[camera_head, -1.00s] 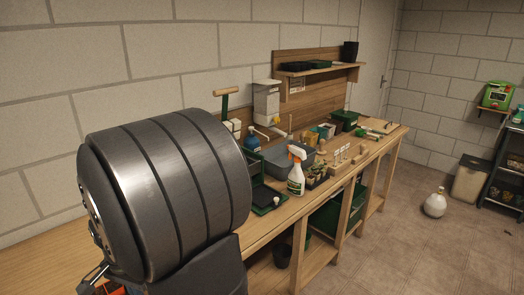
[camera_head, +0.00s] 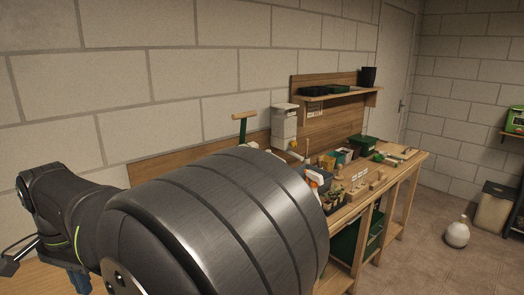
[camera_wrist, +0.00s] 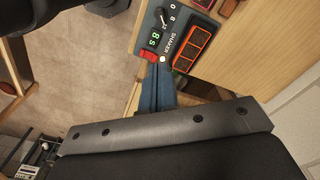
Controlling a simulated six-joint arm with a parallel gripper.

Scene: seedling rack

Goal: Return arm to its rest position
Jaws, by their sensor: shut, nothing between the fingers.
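In the wrist view, a blue-grey panel (camera_wrist: 143,32) carries the printed word SHAKER. On it are a dial marked with numbers (camera_wrist: 165,18), a small green-lit display (camera_wrist: 154,39), a red switch-like part (camera_wrist: 149,55) and a small pale round spot (camera_wrist: 163,59). Beside the label is a black block with orange-red faces (camera_wrist: 192,48). My gripper (camera_wrist: 157,68) is shut and empty, its blue fingers pointing at the panel edge near the red part. I cannot tell whether they touch it. In the head view the blue fingers (camera_head: 78,281) show partly behind my arm; the panel is not visible there.
In the head view my arm hides the near bench. Beyond it are a spray bottle (camera_head: 314,180), a white dispenser (camera_head: 284,127), several pots and a green bin (camera_head: 362,143). A shelf (camera_head: 340,95) hangs above.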

